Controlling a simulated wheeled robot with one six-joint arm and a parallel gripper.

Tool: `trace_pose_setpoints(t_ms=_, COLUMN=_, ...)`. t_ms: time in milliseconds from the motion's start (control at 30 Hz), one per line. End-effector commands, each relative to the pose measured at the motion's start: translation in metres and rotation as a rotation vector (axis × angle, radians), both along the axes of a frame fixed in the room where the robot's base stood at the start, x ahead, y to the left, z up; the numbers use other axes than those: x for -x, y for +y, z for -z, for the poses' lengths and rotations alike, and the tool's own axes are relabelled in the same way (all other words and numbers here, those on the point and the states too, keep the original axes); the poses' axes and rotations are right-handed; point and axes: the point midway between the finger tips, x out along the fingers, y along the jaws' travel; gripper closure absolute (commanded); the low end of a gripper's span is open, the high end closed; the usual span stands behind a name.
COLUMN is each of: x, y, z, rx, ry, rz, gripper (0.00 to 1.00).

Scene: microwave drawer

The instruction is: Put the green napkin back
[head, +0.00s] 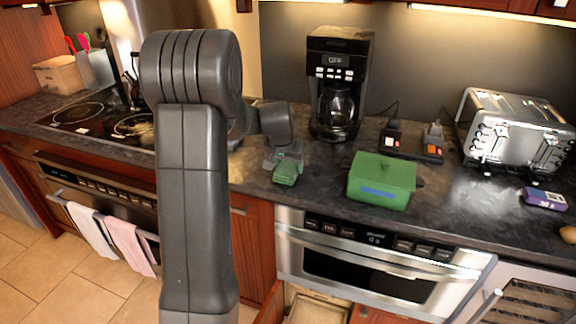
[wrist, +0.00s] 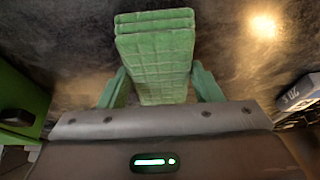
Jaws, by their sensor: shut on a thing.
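The green napkin (wrist: 155,60) is a folded, quilted cloth. My gripper (head: 286,165) is shut on it and holds it by its near part, between the two green fingers in the wrist view. In the head view the napkin (head: 285,179) hangs low at the front of the dark counter; I cannot tell whether it touches the counter. A green box (head: 380,182) with blue lettering stands on the counter to the right of my gripper, apart from it. Part of a green box also shows at the left edge of the wrist view (wrist: 18,105).
A coffee maker (head: 338,85) stands behind my gripper. A toaster (head: 515,130) and a small purple box (head: 544,198) are at the right. A built-in microwave (head: 375,262) sits below the counter edge. An oven with hanging towels (head: 92,230) is at the left.

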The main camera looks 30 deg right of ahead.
Motion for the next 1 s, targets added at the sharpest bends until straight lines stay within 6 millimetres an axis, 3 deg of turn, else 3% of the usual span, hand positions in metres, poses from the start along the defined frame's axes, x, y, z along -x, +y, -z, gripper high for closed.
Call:
trace_pose_setpoints(t_ms=367, x=0.000, y=0.000, z=0.008, rx=0.001, ry=-0.001, rz=0.000, gripper=0.60)
trace_pose_setpoints(t_ms=400, x=0.000, y=0.000, z=0.008, rx=0.001, ry=-0.001, rz=0.000, gripper=0.40)
trace_pose_setpoints(t_ms=500, x=0.000, y=0.000, z=0.007, rx=0.001, ry=-0.001, rz=0.000, gripper=0.20)
trace_pose_setpoints(t_ms=833, x=0.000, y=0.000, z=0.005, rx=0.001, ry=-0.001, rz=0.000, gripper=0.20)
trace_pose_setpoints(t_ms=1000, x=0.003, y=0.004, z=-0.011, rx=0.003, ry=-0.003, rz=0.000, gripper=0.20)
